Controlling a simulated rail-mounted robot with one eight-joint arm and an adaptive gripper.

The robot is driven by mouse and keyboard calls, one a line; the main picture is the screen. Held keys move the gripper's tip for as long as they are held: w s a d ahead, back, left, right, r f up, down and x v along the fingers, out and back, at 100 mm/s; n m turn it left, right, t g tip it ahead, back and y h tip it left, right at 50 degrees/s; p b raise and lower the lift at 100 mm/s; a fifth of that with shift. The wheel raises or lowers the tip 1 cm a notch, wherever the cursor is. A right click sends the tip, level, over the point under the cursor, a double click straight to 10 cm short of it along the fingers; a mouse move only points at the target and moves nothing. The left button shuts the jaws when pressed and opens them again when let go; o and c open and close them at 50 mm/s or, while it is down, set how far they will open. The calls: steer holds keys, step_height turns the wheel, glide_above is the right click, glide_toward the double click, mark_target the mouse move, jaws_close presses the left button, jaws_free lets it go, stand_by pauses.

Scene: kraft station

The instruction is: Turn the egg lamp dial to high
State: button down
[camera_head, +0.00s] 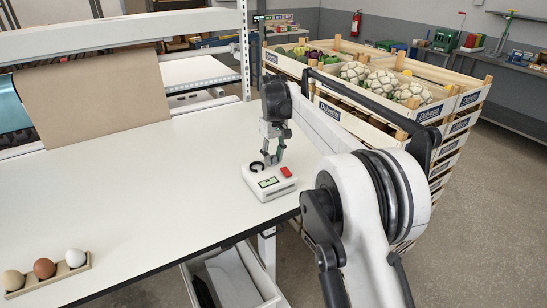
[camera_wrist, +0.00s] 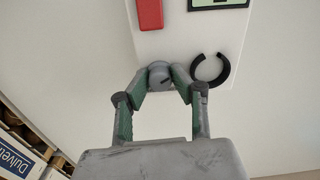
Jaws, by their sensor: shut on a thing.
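The egg lamp (camera_head: 268,184) is a small white box near the right end of the white table. It has a red block, a small green display and a black open ring (camera_wrist: 211,68) on its top. Its grey round dial (camera_wrist: 160,76) shows in the wrist view, at the edge of the box beside the ring. My gripper (camera_head: 271,161) points down at the lamp from above. In the wrist view my gripper's fingertips (camera_wrist: 161,84) are shut on the dial, one on each side. A dark mark shows on the dial's face; its setting cannot be read.
A wooden holder (camera_head: 48,277) with three eggs stands at the table's front left. Brown paper (camera_head: 95,91) hangs at the back. Stacked crates (camera_head: 440,108) of vegetables stand beyond the table's right end. The middle of the white table (camera_head: 150,185) is clear.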

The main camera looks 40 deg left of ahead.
mark_target(276, 156)
steer(key=shift+r, duration=0.1)
steer(key=c, duration=1.5)
jaws_free()
steer(key=n+p, duration=0.2)
steer(key=n, duration=0.4)
steer(key=n+p, duration=0.4)
steer(key=n, duration=0.2)
steer(key=shift+r+p, duration=0.1)
steer(key=shift+p, duration=0.25)
step_height(276, 156, up, 14)
steer(key=b, duration=0.2)
steer(key=w+d+r+m+b, duration=0.1)
steer(key=w+d+r+m, duration=0.1)
steer(key=d, duration=0.6)
steer(key=w+d+r+m+t+b, duration=0.1)
steer(key=w+d+r+m+b, duration=0.1)
steer(key=d, duration=0.6)
steer(key=w+d+r+m+y+b, duration=0.1)
steer(key=w+d+r+m+b, duration=0.1)
steer(key=d, duration=0.6)
steer(key=shift+w+r+m+t, duration=0.1)
steer(key=shift+r+m+t, duration=0.4)
steer(key=shift+m, duration=0.4)
